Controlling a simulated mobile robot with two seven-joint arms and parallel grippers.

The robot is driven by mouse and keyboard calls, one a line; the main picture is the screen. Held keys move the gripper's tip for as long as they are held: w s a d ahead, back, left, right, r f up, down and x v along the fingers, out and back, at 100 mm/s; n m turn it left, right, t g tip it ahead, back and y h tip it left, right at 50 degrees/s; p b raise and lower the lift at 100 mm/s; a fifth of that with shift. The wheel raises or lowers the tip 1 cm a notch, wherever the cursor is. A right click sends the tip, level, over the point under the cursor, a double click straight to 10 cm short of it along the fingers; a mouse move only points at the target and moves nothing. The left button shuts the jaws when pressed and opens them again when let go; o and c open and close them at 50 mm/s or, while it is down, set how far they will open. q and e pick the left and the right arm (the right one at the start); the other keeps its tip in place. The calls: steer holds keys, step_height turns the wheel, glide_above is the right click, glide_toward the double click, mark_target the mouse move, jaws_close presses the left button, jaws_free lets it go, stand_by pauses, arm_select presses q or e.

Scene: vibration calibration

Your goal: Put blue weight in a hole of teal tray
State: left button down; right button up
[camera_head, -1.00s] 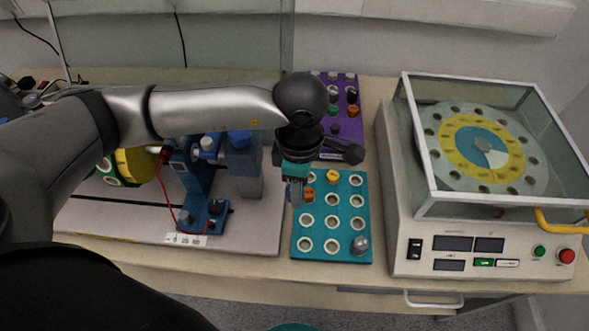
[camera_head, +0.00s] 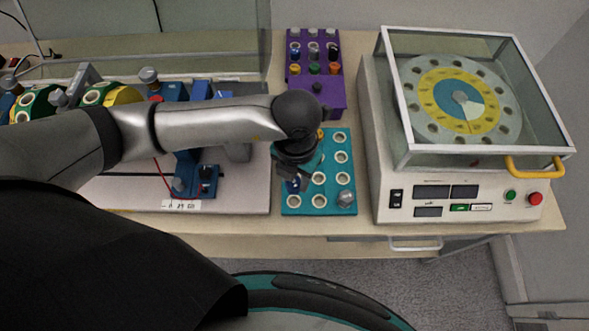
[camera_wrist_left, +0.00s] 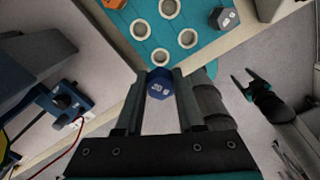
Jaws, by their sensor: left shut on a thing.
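The blue weight (camera_head: 292,186) is between the fingers of my left gripper (camera_head: 291,183), over the front left part of the teal tray (camera_head: 331,190). In the left wrist view, the blue weight (camera_wrist_left: 160,84) has its numbered hexagonal face towards the camera, and the left gripper (camera_wrist_left: 158,80) is shut on it. The teal tray (camera_wrist_left: 168,26) is beyond it, with a hole just past the weight. I cannot tell the height between weight and tray. My right gripper (camera_wrist_left: 242,76) shows at the right of the left wrist view, empty, fingers apart.
A purple rack (camera_head: 320,92) with several weights stands behind. A glass-covered machine (camera_head: 375,190) is on the right. A blue device (camera_head: 207,181) stands left.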

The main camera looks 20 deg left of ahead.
arm_select(q)
steer(key=shift+f+b, duration=2.35)
steer(key=shift+f, duration=0.55)
steer(key=shift+f+b, duration=1)
steer(key=shift+f, duration=0.2)
steer(key=shift+c, duration=2.2)
jaws_free()
steer(key=shift+r, duration=0.15)
step_height(320, 180, up, 15)
steer(key=shift+r+p, duration=0.1)
steer(key=shift+p, duration=1)
